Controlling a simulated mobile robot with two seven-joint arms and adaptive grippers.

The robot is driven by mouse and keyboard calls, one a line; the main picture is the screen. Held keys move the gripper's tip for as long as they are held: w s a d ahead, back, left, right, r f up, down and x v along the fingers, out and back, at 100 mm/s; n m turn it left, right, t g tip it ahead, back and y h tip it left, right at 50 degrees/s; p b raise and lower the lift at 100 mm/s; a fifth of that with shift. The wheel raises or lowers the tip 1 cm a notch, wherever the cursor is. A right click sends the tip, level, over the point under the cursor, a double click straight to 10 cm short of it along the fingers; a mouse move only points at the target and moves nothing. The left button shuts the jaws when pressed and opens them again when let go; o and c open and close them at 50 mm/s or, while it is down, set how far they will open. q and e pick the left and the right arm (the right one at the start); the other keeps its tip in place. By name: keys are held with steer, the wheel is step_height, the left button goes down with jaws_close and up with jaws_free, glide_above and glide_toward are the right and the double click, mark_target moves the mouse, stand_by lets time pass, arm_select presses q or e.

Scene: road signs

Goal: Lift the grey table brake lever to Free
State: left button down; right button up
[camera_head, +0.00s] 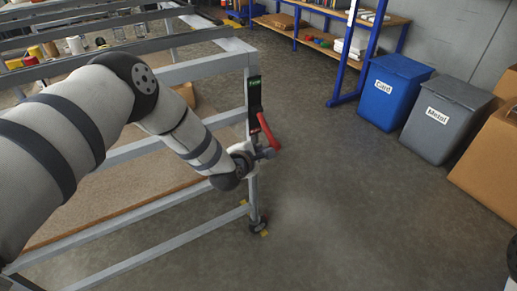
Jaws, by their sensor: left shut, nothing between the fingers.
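The grey table (205,66) is an open metal frame on the left. On its near right corner post is a black brake plate (255,100) with a green label at its top, which seems to read Free. The red brake lever (268,131) slants down to the right from the lower part of this plate, its end well below the green label. My left gripper (267,153) is shut and empty at the lower end of the lever. I cannot tell whether it touches the lever. My right gripper is not in view.
The table's lower board (120,205) and rails lie under my left arm. A caster (259,225) stands below the post. A blue Card bin (393,90), a grey Metal bin (446,118) and cardboard boxes (490,150) stand at the right. The floor between is clear.

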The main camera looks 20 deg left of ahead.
arm_select(q)
steer(key=shift+s+d+r, duration=0.1)
steer(key=shift+d, duration=0.2)
steer(key=shift+r, duration=0.1)
steer(key=shift+s+d+r+n+g, duration=0.15)
steer(key=shift+d+r+n+g, duration=0.05)
steer(key=shift+r+n+g, duration=0.1)
